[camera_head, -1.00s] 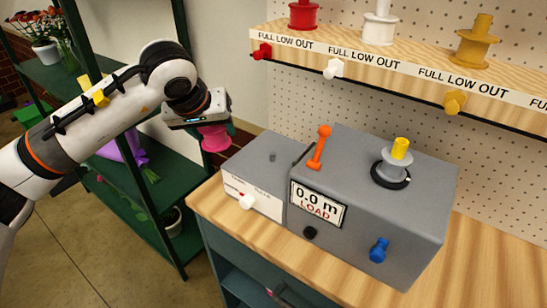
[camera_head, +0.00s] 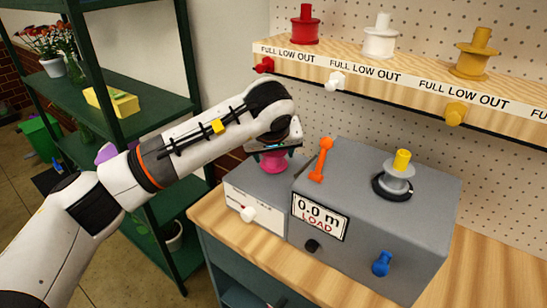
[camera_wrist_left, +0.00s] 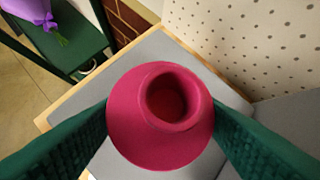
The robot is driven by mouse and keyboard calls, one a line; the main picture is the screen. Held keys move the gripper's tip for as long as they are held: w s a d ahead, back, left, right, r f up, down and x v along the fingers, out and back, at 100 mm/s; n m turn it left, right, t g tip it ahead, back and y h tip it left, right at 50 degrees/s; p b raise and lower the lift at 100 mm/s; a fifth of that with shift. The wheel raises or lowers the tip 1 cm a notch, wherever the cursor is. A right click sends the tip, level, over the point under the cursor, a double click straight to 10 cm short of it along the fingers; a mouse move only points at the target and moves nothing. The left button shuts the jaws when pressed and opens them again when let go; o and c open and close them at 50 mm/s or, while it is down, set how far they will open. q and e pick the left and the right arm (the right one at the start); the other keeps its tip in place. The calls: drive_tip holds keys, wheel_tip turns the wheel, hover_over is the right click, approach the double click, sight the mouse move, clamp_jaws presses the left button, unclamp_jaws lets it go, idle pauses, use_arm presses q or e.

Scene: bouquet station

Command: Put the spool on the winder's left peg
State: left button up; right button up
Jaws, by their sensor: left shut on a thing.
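The pink spool (camera_head: 273,161) is in my left gripper (camera_head: 274,152), over the low left part of the winder (camera_head: 262,188). In the left wrist view the spool (camera_wrist_left: 160,115) sits between the two green finger pads, its hollow core facing the camera. The left peg is hidden behind the spool and gripper. I cannot tell whether the spool touches the winder's top. The winder's taller right part carries a grey spool holder with a yellow top (camera_head: 398,172). My right gripper is not in view.
An orange lever (camera_head: 320,160) stands close to the right of the spool. A wooden shelf (camera_head: 400,82) with red, white and yellow spools is above, behind the winder. A green rack (camera_head: 150,105) stands at left. The wooden bench is clear at right.

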use_arm(q)
wheel_tip(320, 180, down, 2)
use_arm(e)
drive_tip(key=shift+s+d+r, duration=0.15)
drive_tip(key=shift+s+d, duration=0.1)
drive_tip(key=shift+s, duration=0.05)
use_arm(q)
drive_tip(key=shift+f, duration=0.2)
drive_tip(key=o, duration=1)
